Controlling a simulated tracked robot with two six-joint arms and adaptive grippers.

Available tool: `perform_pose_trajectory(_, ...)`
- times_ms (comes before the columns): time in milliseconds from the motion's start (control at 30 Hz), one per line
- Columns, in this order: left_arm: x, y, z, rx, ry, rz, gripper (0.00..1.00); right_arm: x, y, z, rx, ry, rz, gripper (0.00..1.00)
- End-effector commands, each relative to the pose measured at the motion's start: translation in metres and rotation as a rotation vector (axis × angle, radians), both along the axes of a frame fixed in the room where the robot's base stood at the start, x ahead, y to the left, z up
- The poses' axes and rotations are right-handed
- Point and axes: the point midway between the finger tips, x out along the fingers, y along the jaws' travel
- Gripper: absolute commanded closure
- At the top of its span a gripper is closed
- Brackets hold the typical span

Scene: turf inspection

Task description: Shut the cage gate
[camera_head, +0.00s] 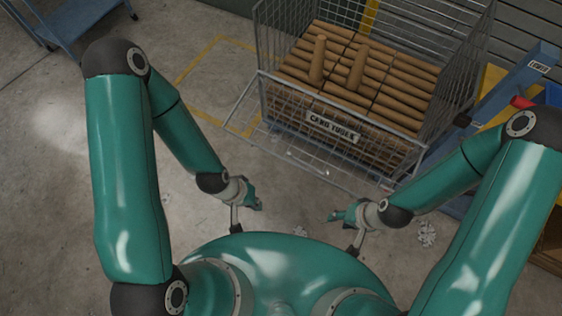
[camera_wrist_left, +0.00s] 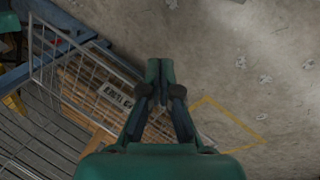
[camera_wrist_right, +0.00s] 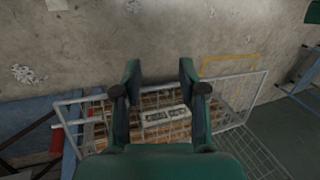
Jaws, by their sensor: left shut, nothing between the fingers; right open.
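The wire cage (camera_head: 268,45) stands ahead, full of brown card tubes. Its gate (camera_head: 245,108), a wire panel at the front, slants out from the cage towards me, its left edge sticking out past the front left post. A "CARD TUBES" label (camera_head: 333,127) is at the cage front. The gate also shows in the left wrist view (camera_wrist_left: 36,50) and the right wrist view (camera_wrist_right: 250,90). My left gripper (camera_head: 257,205) is shut and empty, short of the gate. My right gripper (camera_head: 335,216) is open and empty, also short of the gate. Neither touches it.
A blue cart (camera_head: 85,20) stands at the far left. A blue frame (camera_head: 500,85) with yellow and red items stands close on the cage's right. Yellow lines (camera_head: 200,65) mark the floor. The concrete between me and the cage is clear apart from pale flecks.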

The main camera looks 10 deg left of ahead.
Motion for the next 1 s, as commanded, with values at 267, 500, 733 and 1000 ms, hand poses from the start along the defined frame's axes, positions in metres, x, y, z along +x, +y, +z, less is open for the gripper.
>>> perform_pose_trajectory(267,-0.014,0.001,-0.032,0.004,0.121,0.043,1.0,0.0,0.0,-0.014,0.0,0.0,0.0,0.32)
perform_pose_trajectory(500,-0.068,-0.03,-0.124,-0.139,0.639,0.275,1.0,0.0,0.0,-0.065,0.0,0.0,0.0,0.32)
perform_pose_trajectory(733,-0.031,-0.122,-0.181,-0.723,1.095,0.658,1.0,0.0,0.0,-0.124,0.0,0.0,0.0,0.32)
perform_pose_trajectory(1000,0.112,-0.1,-0.248,-1.67,0.941,1.111,1.0,0.0,0.0,-0.184,0.0,0.0,0.0,0.32)
